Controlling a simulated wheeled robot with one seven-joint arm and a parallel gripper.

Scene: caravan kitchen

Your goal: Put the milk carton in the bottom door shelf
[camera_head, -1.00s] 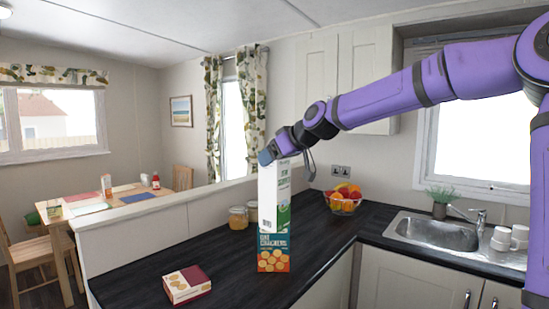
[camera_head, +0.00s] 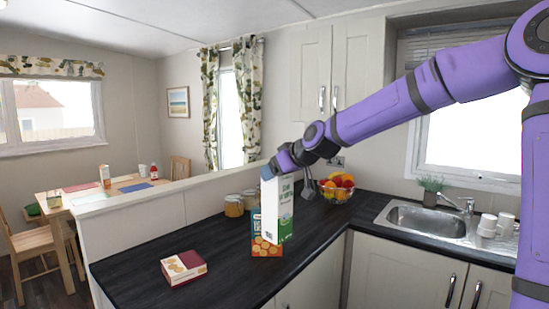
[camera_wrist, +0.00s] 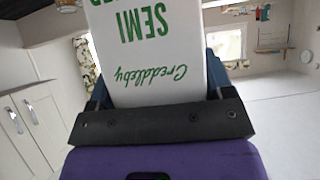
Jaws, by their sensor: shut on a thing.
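No fridge or door shelf shows in either view.
A red and cream box (camera_head: 184,268) lies on the worktop (camera_head: 225,280) at the left. Jars (camera_head: 234,205), a fruit bowl (camera_head: 337,188), a sink (camera_head: 425,219) and white cups (camera_head: 488,227) stand further back. A low partition (camera_head: 150,220) borders the worktop. The front right of the worktop is clear.

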